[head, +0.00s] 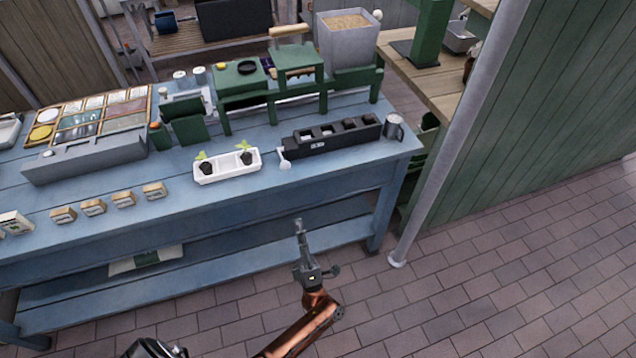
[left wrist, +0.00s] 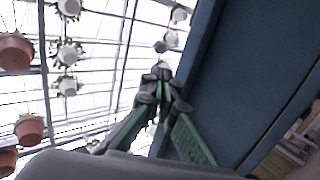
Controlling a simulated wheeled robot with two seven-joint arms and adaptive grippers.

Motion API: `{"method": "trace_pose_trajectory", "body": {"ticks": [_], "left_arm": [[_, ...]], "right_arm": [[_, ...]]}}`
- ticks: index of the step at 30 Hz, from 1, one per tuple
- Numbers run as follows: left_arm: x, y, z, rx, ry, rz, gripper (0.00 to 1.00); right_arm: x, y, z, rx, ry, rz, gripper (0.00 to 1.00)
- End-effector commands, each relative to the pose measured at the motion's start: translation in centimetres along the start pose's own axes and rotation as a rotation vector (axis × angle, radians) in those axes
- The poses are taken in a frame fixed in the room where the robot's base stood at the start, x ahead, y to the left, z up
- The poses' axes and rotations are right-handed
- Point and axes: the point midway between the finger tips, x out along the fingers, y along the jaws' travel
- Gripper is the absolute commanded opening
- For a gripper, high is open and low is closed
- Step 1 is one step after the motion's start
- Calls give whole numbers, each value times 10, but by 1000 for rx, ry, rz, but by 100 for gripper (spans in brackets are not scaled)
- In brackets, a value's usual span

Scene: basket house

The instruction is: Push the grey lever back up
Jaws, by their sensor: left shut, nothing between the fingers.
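A dark block with several square openings (head: 335,138) sits near the right end of the blue bench. A light grey lever (head: 284,161) with a pale knob is at its left end and points downward, its knob low near the bench top. My left gripper (head: 298,224) is shut and empty. In the head view it shows in front of the bench's front edge, below the lever and apart from it. In the left wrist view the closed fingers (left wrist: 162,76) point up beside the blue bench's edge; the lever is not seen there. My right gripper is not in view.
A white planter with two seedlings (head: 228,166) stands left of the lever. A metal mug (head: 394,126) is right of the block. Green stands (head: 299,62) are behind. The bench's front edge (head: 330,184) lies between gripper and lever. Open brick floor (head: 480,280) is at right.

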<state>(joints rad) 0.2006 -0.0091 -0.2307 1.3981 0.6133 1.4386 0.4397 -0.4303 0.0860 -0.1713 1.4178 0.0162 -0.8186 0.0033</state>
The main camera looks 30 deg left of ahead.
Motion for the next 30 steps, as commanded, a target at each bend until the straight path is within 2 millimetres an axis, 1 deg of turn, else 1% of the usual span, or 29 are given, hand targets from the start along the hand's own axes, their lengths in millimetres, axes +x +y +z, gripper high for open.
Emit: {"method": "trace_pose_trajectory", "body": {"ticks": [8,11,14,17,24,30], "left_arm": [[2,1,0,2,-2,1,0],[8,1,0,2,-1,2,0],[21,1,0,2,-2,4,0],[40,2,0,1,-1,4,0],[90,1,0,2,-3,4,0],[122,1,1,2,-4,3,0]], "right_arm": [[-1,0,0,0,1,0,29],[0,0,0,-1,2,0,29],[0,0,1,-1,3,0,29],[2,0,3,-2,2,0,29],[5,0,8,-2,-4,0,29],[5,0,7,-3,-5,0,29]]}}
